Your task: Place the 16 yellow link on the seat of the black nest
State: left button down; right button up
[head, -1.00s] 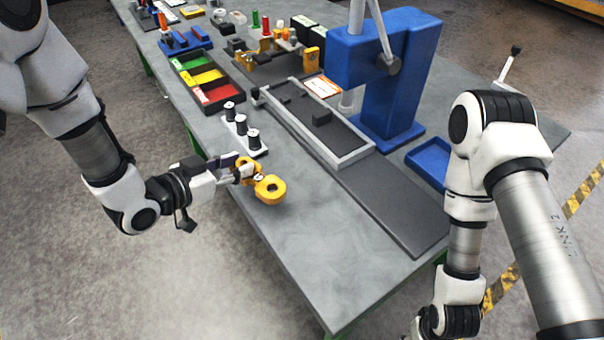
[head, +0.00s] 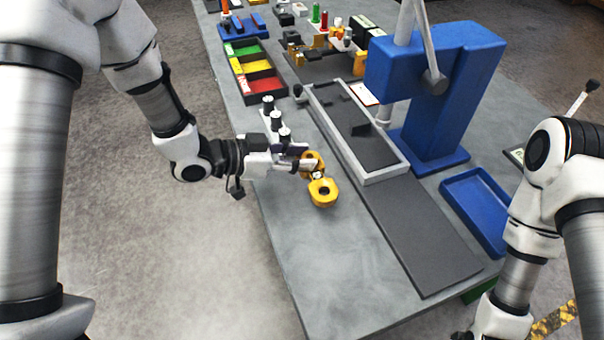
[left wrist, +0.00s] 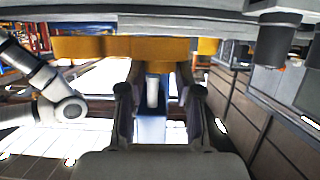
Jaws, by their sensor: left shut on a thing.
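The yellow link (head: 322,192) is a thick piece with a round eye at its near end. My left gripper (head: 306,165) is shut on its far part, over the left side of the table. I cannot tell the gap to the tabletop. In the left wrist view the link (left wrist: 150,48) crosses the top, beyond the fingers of my left gripper (left wrist: 157,85). No number is readable on it. I cannot surely pick out the black nest; a small dark block (head: 361,128) sits in the grey-rimmed tray.
The grey-rimmed tray (head: 385,172) lies right of the link, with a dark strip (head: 425,240) in front. A white holder (head: 272,128) with black-topped pegs stands behind the gripper. A blue press (head: 440,100) and blue tray (head: 478,205) are at right. The near tabletop (head: 330,270) is clear.

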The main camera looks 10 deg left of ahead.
pick_arm(q)
notch_tip(320, 180, down, 4)
jog(key=shift+s+a+r+p, duration=0.15)
jog(key=shift+r+p, duration=0.05)
jog(key=shift+p, duration=0.15)
jog(key=shift+f, duration=0.4)
jog(key=c, duration=0.8)
grip_release()
